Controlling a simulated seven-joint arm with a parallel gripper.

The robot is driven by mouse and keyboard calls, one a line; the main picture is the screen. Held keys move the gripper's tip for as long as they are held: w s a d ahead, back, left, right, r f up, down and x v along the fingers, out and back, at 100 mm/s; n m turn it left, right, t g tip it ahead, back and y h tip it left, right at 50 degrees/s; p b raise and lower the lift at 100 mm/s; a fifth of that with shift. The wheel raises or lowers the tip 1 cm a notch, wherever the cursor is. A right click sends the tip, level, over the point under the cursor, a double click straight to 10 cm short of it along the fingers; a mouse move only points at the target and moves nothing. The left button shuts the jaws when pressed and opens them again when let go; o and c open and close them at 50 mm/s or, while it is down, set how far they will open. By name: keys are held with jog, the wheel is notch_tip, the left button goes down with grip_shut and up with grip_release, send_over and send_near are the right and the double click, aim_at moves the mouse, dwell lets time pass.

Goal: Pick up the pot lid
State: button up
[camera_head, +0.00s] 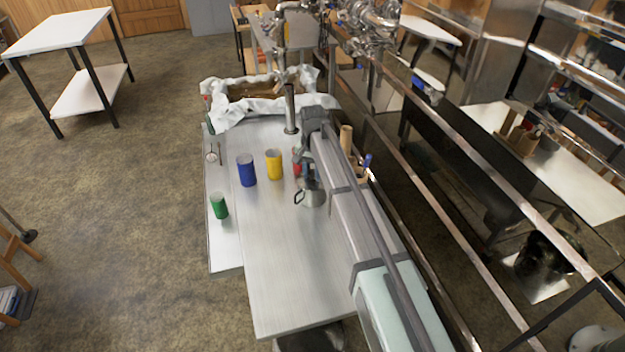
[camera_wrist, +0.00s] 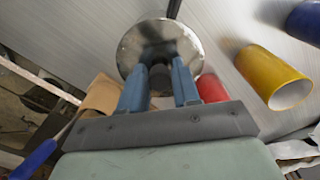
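The pot lid (camera_wrist: 135,42) is a shiny round metal disc with a dark knob, seen from above in the wrist view. It appears to sit on a small metal pot (camera_head: 313,196), whose side handle points left in the head view. My gripper (camera_wrist: 160,67) is over the lid, its two blue-grey fingers on either side of the knob. The fingers look apart, with narrow gaps beside the knob. In the head view my gripper (camera_head: 309,176) is just above the pot and hides most of the lid.
On the metal table (camera_head: 285,270) stand a yellow cup (camera_head: 274,165), a blue cup (camera_head: 246,170), a green cup (camera_head: 219,206) and a partly hidden red cup (camera_wrist: 211,88). A tan cylinder (camera_wrist: 101,94) is close to my gripper. The table front is clear.

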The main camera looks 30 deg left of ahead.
jog(key=shift+f, duration=0.2)
grip_shut()
